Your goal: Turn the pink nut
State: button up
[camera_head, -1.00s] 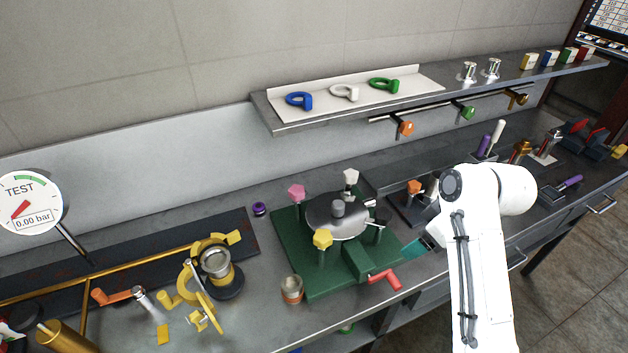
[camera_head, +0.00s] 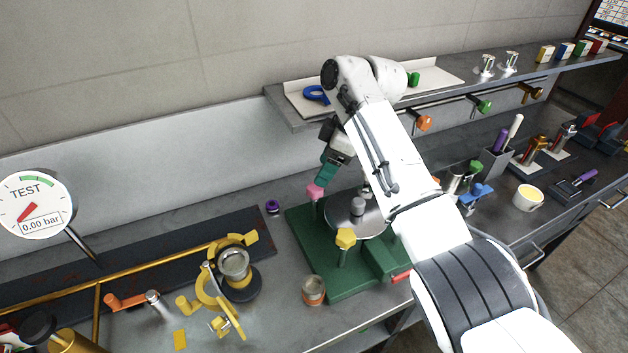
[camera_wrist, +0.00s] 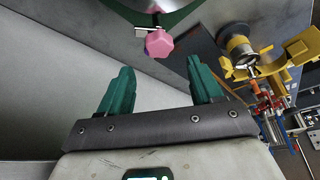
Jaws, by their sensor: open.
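The pink nut (camera_head: 315,191) stands on a post at the back left of the green base (camera_head: 335,285), beside the round grey lid (camera_head: 345,222). In the wrist view the pink nut (camera_wrist: 159,43) shows beyond the fingertips, near the middle. My gripper (camera_head: 326,178) has teal fingers and hangs just above and to the right of the pink nut. In the wrist view my gripper (camera_wrist: 160,88) is open, with nothing between its fingers. A yellow nut (camera_head: 345,238) stands at the front of the lid. My arm hides the lid's right side.
A wall shelf (camera_head: 440,92) with a blue ring (camera_head: 316,94) runs behind my wrist. A purple ring (camera_head: 272,207) lies left of the base. A yellow clamp assembly (camera_head: 205,285) and a small copper-coloured can (camera_head: 313,290) stand at the front left.

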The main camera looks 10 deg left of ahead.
aim_at(314, 187)
jog(key=shift+x, duration=3.1)
jog(key=c, duration=1.1)
jog(key=shift+o, duration=0.2)
